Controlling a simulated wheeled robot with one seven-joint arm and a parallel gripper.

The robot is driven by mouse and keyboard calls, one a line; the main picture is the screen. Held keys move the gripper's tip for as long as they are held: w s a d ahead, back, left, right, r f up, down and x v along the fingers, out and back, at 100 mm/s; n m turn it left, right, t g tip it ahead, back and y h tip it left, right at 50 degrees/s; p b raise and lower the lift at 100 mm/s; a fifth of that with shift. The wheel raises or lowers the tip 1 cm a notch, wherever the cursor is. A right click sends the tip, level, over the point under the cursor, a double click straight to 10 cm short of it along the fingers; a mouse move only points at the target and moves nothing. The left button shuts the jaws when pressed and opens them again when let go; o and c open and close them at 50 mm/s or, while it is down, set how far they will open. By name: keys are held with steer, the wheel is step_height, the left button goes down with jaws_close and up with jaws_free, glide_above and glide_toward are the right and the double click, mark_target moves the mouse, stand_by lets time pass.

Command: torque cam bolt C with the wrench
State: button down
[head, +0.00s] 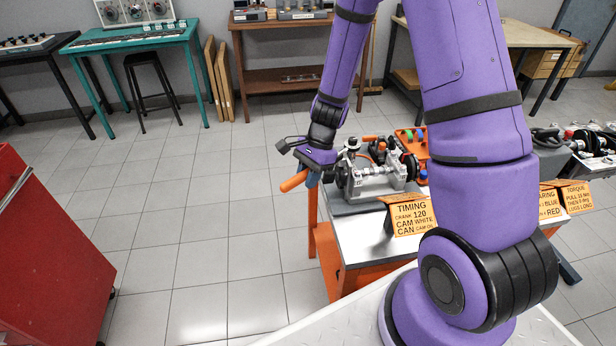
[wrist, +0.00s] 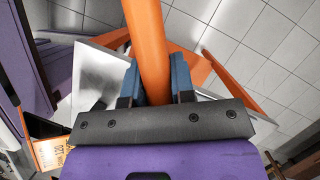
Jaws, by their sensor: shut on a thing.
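My gripper (head: 313,178) is at the left edge of the metal workbench, left of the engine assembly (head: 378,182). It is shut on the orange handle of the wrench (head: 293,181), which sticks out to the left and slightly down. In the wrist view the orange wrench handle (wrist: 148,40) runs between the two blue fingers of my gripper (wrist: 155,82). The wrench's working end cannot be made out. The engine is grey with dark round parts. Cam bolt C cannot be told apart at this size.
The workbench (head: 358,240) has a bare metal top and orange legs. A timing sign (head: 410,215) stands at its front. An orange holder with coloured parts (head: 413,145) is behind the engine. A red cabinet (head: 50,250) is at left. Floor between them is clear.

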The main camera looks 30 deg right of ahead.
steer(key=shift+w+a+m, duration=0.15)
steer(key=shift+w+m, duration=0.45)
steer(key=shift+w, duration=0.2)
stand_by(1.5)
steer(key=shift+s+d+n, duration=0.25)
steer(key=shift+s+n, duration=0.55)
steer(key=shift+s, duration=0.3)
stand_by(2.1)
steer(key=shift+r, duration=0.5)
stand_by(2.0)
